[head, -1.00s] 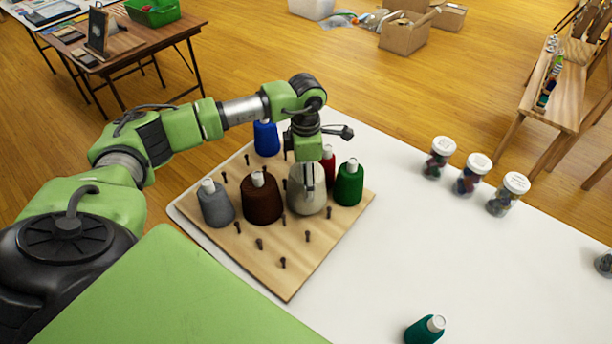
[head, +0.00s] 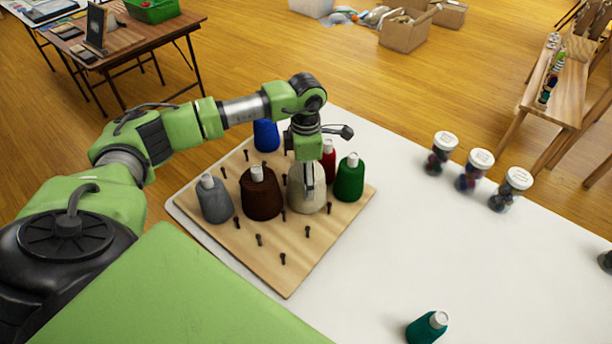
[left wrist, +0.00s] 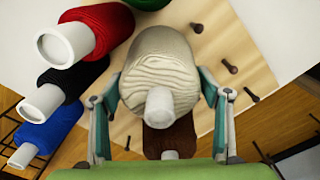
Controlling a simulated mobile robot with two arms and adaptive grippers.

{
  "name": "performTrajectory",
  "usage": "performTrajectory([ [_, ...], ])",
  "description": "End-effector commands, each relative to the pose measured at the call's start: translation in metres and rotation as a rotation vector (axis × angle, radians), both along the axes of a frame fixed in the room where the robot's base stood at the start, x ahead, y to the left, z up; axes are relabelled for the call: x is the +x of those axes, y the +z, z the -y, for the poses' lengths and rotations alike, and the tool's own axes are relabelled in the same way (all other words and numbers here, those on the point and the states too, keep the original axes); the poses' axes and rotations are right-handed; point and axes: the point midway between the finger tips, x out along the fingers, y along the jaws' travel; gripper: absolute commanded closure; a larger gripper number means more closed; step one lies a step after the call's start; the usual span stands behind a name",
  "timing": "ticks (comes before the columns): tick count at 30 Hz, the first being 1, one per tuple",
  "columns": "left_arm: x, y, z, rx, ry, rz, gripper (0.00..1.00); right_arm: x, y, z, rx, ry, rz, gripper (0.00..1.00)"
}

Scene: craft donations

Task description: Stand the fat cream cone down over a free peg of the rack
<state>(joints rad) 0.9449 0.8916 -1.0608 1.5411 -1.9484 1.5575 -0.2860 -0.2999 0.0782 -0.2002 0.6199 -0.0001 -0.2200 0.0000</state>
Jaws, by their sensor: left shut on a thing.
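The fat cream cone (head: 296,193) stands upright among other cones at the right part of the wooden peg rack (head: 270,270). My left gripper (head: 309,183) points down from above and is shut on it. In the left wrist view the cream cone (left wrist: 160,62) sits between the two fingers (left wrist: 160,105), its pale tip towards the camera. The cone's underside is hidden, so I cannot tell whether a peg is inside it. Free pegs show along the rack's front, such as one dark peg (head: 259,240). My right gripper is not in view.
Grey (head: 214,200), brown (head: 261,195), green (head: 349,180), red (head: 328,160) and blue (head: 266,136) cones stand close around. The left wrist view also shows a black cone (left wrist: 85,88). A teal cone (head: 424,329) and three jars (head: 474,172) are on the white table, otherwise mostly clear.

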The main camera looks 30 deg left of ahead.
Motion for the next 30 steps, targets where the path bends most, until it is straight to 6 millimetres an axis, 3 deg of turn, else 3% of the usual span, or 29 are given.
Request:
performTrajectory([
  [1,0.001,0.0,0.0,-0.001,0.0,0.002,0.28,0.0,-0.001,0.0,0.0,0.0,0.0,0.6],
  [3,0.001,0.001,0.0,-0.001,0.0,0.002,0.11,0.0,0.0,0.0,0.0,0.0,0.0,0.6],
  [13,0.0,0.0,0.0,0.001,0.0,-0.001,0.11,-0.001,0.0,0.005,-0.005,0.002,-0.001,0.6],
  [17,0.001,0.008,0.0,0.0,0.0,0.003,0.11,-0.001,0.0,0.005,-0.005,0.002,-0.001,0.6],
  [30,0.001,0.094,0.0,0.0,0.0,0.005,0.11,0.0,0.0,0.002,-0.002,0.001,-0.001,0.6],
])
